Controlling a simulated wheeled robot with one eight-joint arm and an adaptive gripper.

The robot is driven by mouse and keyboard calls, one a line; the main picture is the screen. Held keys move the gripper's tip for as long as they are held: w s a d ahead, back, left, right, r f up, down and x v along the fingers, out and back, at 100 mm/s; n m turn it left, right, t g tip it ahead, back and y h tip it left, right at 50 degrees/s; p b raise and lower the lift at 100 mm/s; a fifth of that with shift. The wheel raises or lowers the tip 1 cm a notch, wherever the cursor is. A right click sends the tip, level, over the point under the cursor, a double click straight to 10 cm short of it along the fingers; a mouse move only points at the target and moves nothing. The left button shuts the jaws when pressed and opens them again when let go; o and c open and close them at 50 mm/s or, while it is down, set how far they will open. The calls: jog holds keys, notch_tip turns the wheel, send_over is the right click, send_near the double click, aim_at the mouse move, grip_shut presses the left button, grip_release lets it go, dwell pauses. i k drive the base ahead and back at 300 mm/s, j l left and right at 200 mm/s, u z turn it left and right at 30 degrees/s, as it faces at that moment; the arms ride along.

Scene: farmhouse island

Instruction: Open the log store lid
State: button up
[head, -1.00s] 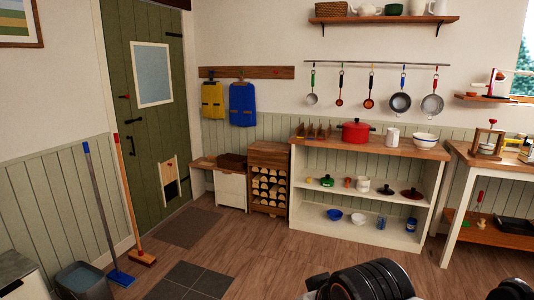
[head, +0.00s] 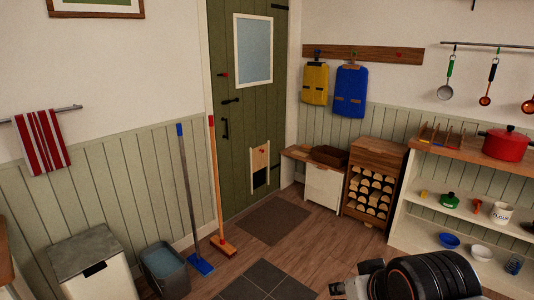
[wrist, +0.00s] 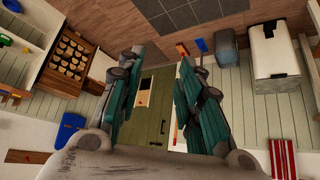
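The log store (head: 371,187) is a wooden cabinet with rows of cut logs showing in its open front. It stands against the back wall, between a low white bench and the white shelf unit. Its wooden lid (head: 379,153) lies flat on top and looks closed. The log store also shows upside down at the upper left of the wrist view (wrist: 72,54). My gripper (wrist: 158,62) is open and empty, its two teal-padded fingers wide apart. It is well away from the log store, with the green door visible beyond the fingers.
A brown mat (head: 272,219) and dark floor tiles (head: 262,281) lie in front of the door. A blue broom (head: 190,200), an orange broom (head: 218,190), a grey bucket (head: 164,267) and a white bin (head: 95,262) stand at left. The white shelf unit (head: 408,205) borders the log store's right.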

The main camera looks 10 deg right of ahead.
aim_at(375, 145)
jog(key=i+j+z, duration=0.2)
jog(key=i, duration=0.3)
jog(key=i+z, duration=0.2)
jog(key=i, duration=0.35)
jog(key=i+j+z, duration=0.2)
jog(key=i, duration=0.3)
jog(key=i+j+z, duration=0.2)
jog(key=i+j, duration=0.2)
jog(key=i+j+z, duration=0.75)
jog(key=i+j, duration=0.15)
jog(key=j, duration=0.1)
